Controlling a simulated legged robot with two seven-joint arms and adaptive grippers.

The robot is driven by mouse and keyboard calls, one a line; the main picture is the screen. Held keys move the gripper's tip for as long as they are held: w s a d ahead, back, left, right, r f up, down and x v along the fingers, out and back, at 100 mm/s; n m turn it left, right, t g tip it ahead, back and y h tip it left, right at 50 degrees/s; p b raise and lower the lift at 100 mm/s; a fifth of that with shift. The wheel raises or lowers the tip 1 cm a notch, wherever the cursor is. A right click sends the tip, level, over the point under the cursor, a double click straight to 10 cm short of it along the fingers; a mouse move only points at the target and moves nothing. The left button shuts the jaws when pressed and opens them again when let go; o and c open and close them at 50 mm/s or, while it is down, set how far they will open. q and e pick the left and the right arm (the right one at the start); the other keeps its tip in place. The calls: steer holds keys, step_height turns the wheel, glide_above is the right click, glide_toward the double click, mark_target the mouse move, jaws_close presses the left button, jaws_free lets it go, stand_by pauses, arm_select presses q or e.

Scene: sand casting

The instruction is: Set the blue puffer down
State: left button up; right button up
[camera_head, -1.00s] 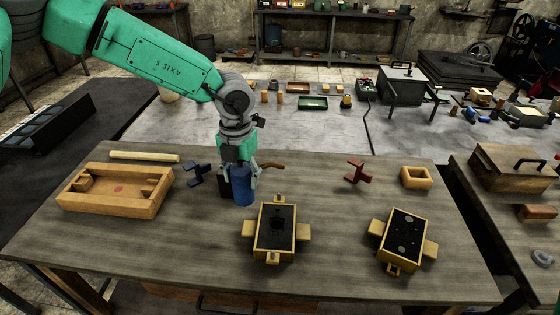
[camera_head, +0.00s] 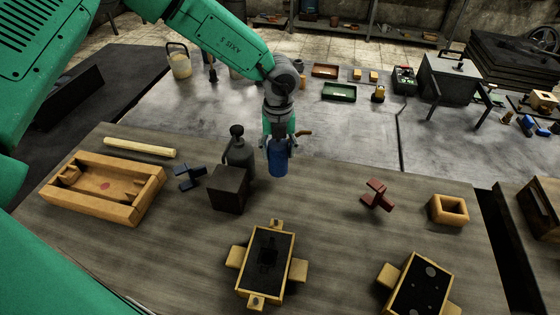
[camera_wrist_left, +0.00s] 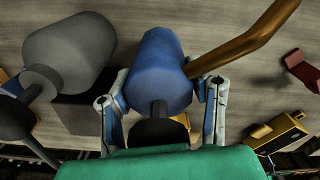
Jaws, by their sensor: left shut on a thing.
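The blue puffer (camera_head: 278,160) is a rounded blue body with a dark narrow end. In the head view it stands near the table's far edge, held by my left gripper (camera_head: 279,146). The left wrist view shows the puffer (camera_wrist_left: 158,68) between the two fingers of the left gripper (camera_wrist_left: 162,95), which are shut on it. I cannot tell whether its lower end touches the wooden table (camera_head: 330,215). A brown bent piece (camera_wrist_left: 245,45) is just to its right. My right gripper is not in view.
A grey puffer-like bottle (camera_head: 240,156) stands close left, with a black block (camera_head: 229,189) in front. A black-filled mould flask (camera_head: 265,262) lies nearer; a red piece (camera_head: 376,195) lies right. Bare table lies between the blue puffer and red piece.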

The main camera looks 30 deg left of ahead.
mark_target(284, 162)
arm_select(q)
steer(key=shift+w+d+f, duration=0.1)
steer(key=shift+d+f, duration=0.2)
steer(key=shift+d, duration=0.05)
steer(key=d+f, duration=0.2)
steer(key=f, duration=0.1)
steer(key=shift+d+p, duration=0.1)
steer(key=shift+p, duration=0.2)
steer(key=shift+a+f, duration=0.3)
steer(key=shift+a, duration=0.4)
steer(key=o, duration=1.5)
steer(key=shift+a, duration=0.45)
steer(key=shift+d+r, duration=0.25)
steer(key=shift+d, duration=0.25)
steer(key=r, duration=0.7)
steer(key=r+b, duration=0.1)
steer(key=r, duration=0.2)
steer(key=shift+a+r, duration=0.15)
steer(key=shift+a, duration=0.1)
steer(key=shift+a+r, duration=0.15)
steer(key=shift+r, duration=0.4)
steer(key=shift+d+r, duration=0.15)
steer(key=shift+d, duration=0.6)
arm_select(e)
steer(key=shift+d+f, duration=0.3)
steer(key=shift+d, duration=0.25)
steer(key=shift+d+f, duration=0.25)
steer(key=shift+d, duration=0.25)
